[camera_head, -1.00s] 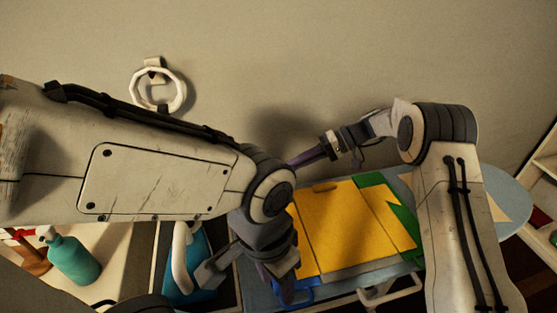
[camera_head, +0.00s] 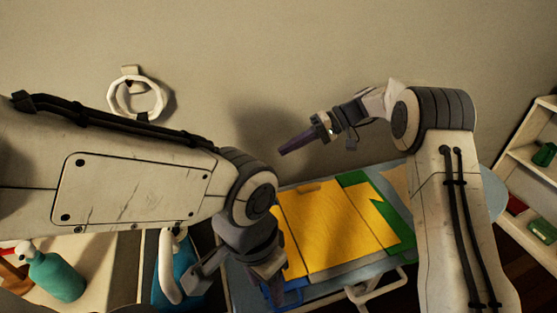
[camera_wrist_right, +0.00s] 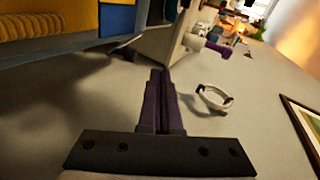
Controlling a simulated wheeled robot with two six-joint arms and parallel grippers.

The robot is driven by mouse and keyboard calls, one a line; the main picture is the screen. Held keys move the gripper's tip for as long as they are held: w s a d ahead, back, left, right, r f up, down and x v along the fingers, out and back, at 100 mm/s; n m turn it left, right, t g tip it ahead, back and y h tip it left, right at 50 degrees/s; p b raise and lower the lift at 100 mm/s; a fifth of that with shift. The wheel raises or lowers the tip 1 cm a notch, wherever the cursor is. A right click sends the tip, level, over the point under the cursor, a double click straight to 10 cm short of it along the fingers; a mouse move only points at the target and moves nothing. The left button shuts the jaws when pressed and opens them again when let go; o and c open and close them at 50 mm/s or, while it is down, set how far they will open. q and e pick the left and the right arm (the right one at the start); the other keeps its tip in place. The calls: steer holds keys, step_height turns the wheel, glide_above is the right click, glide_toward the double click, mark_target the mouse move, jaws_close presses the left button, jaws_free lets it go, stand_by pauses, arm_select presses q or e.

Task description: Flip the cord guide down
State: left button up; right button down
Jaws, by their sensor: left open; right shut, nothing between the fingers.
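I cannot pick out the cord guide for certain. The ironing board (camera_head: 228,270) stands against the wall, with yellow cloth (camera_head: 325,228) and green cloth (camera_head: 398,222) on it. A thin grey piece (camera_wrist_right: 126,42) sticks out from the board's edge in the right wrist view. My right gripper (camera_head: 284,151) has its purple fingers shut and empty, above the board's far edge and in front of the wall. Its closed fingers also show in the right wrist view (camera_wrist_right: 158,100). My left gripper (camera_head: 268,285) is open at the board's near left corner, partly hidden by its wrist.
A white ring (camera_head: 137,97) hangs on the wall at the left. A teal bottle (camera_head: 57,276) stands at the lower left, near a blue object with a white handle (camera_head: 165,265). A white shelf (camera_head: 520,190) stands at the right. The wall above the board is bare.

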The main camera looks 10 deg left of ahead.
steer(key=d+r, duration=0.2)
steer(key=w+d+r, duration=0.1)
steer(key=d+r, duration=0.1)
steer(key=shift+w, duration=0.15)
steer(key=s+a+r+h+p, duration=0.1)
steer(key=s+a+h, duration=0.2)
steer(key=s, duration=0.7)
steer(key=s+a+r+h+p, duration=0.15)
steer(key=s+h, duration=0.25)
steer(key=s, duration=0.6)
steer(key=s+d+f+t+h, duration=0.2)
steer(key=s+d, duration=0.2)
steer(key=s, duration=0.4)
steer(key=s+d+f+n+t+h, duration=0.1)
steer(key=s+d, duration=0.3)
steer(key=s, duration=0.4)
steer(key=shift+d+f+t+h+p, duration=0.4)
steer(key=shift+f+p, duration=0.05)
steer(key=shift+f, duration=0.4)
